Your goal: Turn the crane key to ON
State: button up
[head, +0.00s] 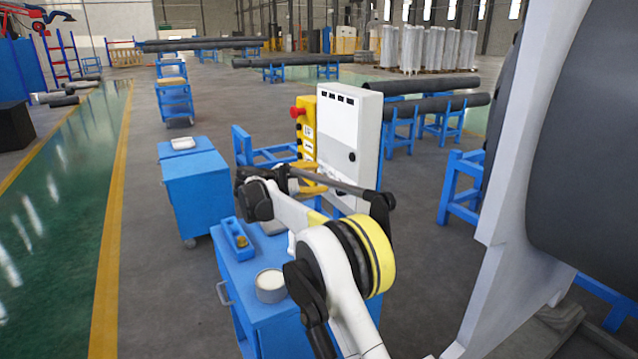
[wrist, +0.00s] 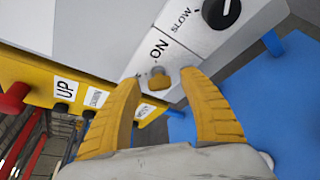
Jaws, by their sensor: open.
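The crane key (wrist: 159,81) is a small brass-coloured tab on a light panel, just beside the ON label (wrist: 158,48) in the wrist view. Whether it is turned to that label I cannot tell. My gripper (wrist: 160,80) has two yellow fingers spread apart, one on each side of the key. I see no clear contact. In the head view my gripper (head: 308,176) is in front of the yellow crane control box (head: 308,130), which has a red button on its upper left. The key is not distinguishable there.
A white cabinet (head: 345,125) stands beside the control box. The wrist view shows a black knob (wrist: 222,12) near SLOW, a red button (wrist: 12,98) and UP and DOWN labels. A blue cart (head: 240,290) with a round tin (head: 270,287) stands below my arm.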

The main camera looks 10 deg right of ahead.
jog(key=shift+w+d+f, duration=0.15)
jog(key=shift+w+d, duration=0.1)
jog(key=shift+d, duration=0.15)
jog(key=shift+c, duration=0.5)
grip_shut()
